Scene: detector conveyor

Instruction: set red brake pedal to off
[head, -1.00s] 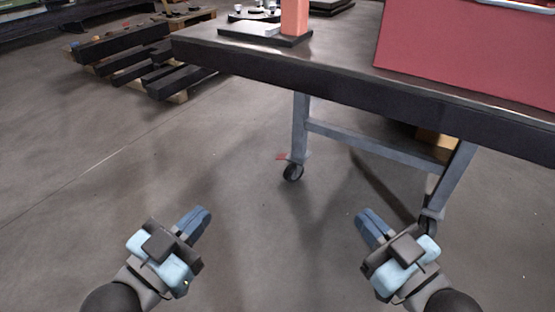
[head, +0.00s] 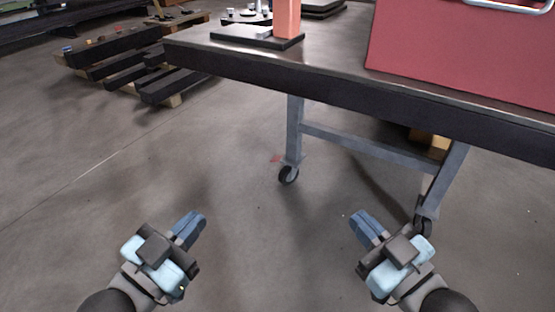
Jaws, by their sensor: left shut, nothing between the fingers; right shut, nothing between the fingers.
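A small red brake pedal (head: 276,158) shows beside the black caster wheel (head: 288,175) at the foot of the near table leg. It is small in the picture, and I cannot tell its position. My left gripper (head: 196,222) is shut and empty over the floor, below and left of the caster. My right gripper (head: 360,222) is shut and empty over the floor, below and right of the caster. Both are apart from the pedal and the table.
The table (head: 330,85) has a dark edge and grey legs, with a second caster (head: 422,226) on the right. A red box (head: 460,55) and an orange post (head: 287,18) stand on it. Pallets with black beams (head: 120,60) lie at back left. The floor between is open.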

